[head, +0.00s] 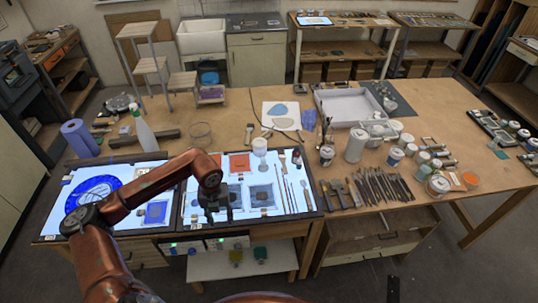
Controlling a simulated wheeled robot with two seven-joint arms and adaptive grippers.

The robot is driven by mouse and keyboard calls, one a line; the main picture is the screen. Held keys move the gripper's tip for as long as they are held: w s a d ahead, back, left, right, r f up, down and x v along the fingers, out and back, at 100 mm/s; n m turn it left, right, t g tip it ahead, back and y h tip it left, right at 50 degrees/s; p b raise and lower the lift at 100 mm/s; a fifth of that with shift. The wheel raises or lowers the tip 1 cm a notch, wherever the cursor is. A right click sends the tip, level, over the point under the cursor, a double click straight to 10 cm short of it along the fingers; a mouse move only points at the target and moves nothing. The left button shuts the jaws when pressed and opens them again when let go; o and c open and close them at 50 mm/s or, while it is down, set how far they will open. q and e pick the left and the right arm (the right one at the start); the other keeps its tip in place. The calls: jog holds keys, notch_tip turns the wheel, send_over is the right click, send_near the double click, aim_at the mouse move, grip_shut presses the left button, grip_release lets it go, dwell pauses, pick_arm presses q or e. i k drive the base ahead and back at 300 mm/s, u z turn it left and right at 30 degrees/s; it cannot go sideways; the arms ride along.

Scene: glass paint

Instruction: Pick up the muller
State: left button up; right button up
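A pale, goblet-shaped piece with a rounded top, which looks like the muller (260,148), stands upright on the lit panel (305,203) near its back edge. My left gripper (218,213) hangs over the left part of this panel, in front and to the left of the muller and apart from it. Its dark fingers point down and look spread, with nothing seen between them. The gripper and arm hide some of the panel and the small glass pieces under them. My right gripper is not in view.
An orange square (239,163), grey glass squares (262,196) and thin brushes (290,195) lie around the muller. A second lit panel with a blue round piece (92,193) is at left. Tools (375,185) and jars (355,146) crowd the right.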

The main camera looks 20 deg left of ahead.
aim_at(263, 167)
jog(key=i, duration=1.3)
